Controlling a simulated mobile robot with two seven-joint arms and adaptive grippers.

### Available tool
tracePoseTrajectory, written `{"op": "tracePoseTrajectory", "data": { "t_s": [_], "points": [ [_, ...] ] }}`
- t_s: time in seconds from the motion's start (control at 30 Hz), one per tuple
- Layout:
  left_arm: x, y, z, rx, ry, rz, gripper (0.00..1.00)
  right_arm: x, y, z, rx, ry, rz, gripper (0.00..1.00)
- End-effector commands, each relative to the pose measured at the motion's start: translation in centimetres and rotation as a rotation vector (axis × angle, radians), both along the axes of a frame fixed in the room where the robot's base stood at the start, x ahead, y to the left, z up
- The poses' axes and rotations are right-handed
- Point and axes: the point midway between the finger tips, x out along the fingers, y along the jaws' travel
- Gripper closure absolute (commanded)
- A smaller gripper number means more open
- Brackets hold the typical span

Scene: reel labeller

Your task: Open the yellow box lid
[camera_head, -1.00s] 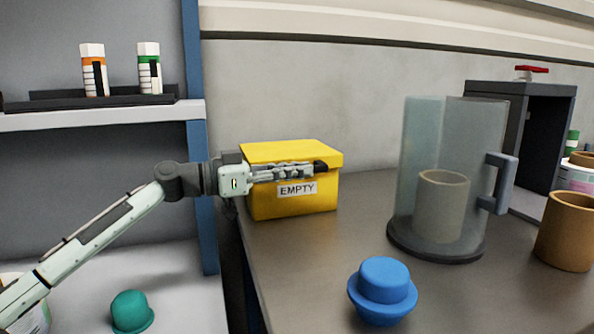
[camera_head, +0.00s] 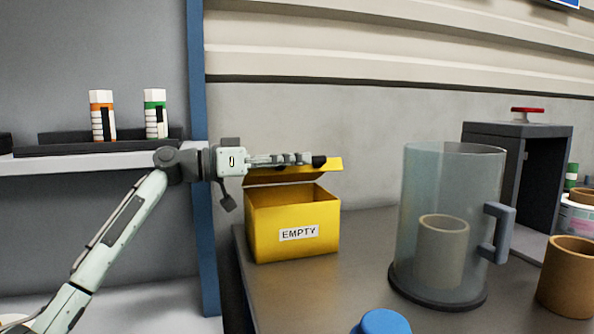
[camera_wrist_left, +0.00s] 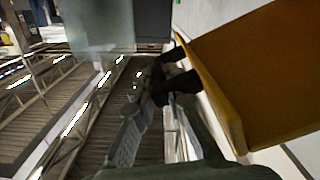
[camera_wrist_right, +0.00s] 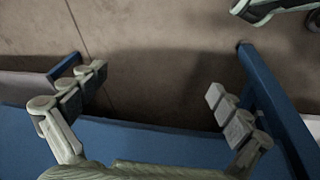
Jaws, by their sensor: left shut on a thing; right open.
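The yellow box (camera_head: 292,240) with an "EMPTY" label stands at the left end of the grey table. Its yellow lid (camera_head: 322,168) is raised above the box at the back, and the box's opening shows at the front. My left gripper (camera_head: 318,160) lies level across the lid, shut on its front edge. In the left wrist view the fingers (camera_wrist_left: 165,80) meet at the edge of the lid (camera_wrist_left: 250,75). The box's inside floor is hidden in the head view. My right gripper (camera_wrist_right: 155,100) is open and empty in the right wrist view.
A clear cylinder (camera_head: 425,180) with a handle covers a grey cup (camera_head: 442,250) right of the box. A blue knobbed object (camera_head: 384,322) is at the front. A brown cup (camera_head: 570,275) and dark frame (camera_head: 545,150) stand right. A shelf (camera_head: 90,163) with bottles is left.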

Motion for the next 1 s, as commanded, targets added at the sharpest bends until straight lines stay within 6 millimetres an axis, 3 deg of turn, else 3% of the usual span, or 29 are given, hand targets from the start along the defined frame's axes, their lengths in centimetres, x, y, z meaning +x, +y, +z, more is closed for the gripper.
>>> {"op": "tracePoseTrajectory", "data": {
  "t_s": [0.2,0.77,0.8,1.0],
  "points": [
    [0.9,0.4,1.7,-0.006,0.006,0.004,1.00,-0.3,0.0,-1.5,0.007,0.007,0.000,0.00],
    [1.2,0.5,2.1,-0.002,0.007,0.003,1.00,-0.5,0.0,-2.1,0.009,0.009,0.000,0.00],
    [1.2,0.5,2.0,-0.002,0.008,0.003,0.82,-0.5,0.0,-2.1,0.009,0.009,0.000,0.00],
    [1.2,0.5,2.0,-0.003,0.008,0.002,0.82,-0.5,0.0,-2.1,0.009,0.009,-0.001,0.00]
  ]
}}
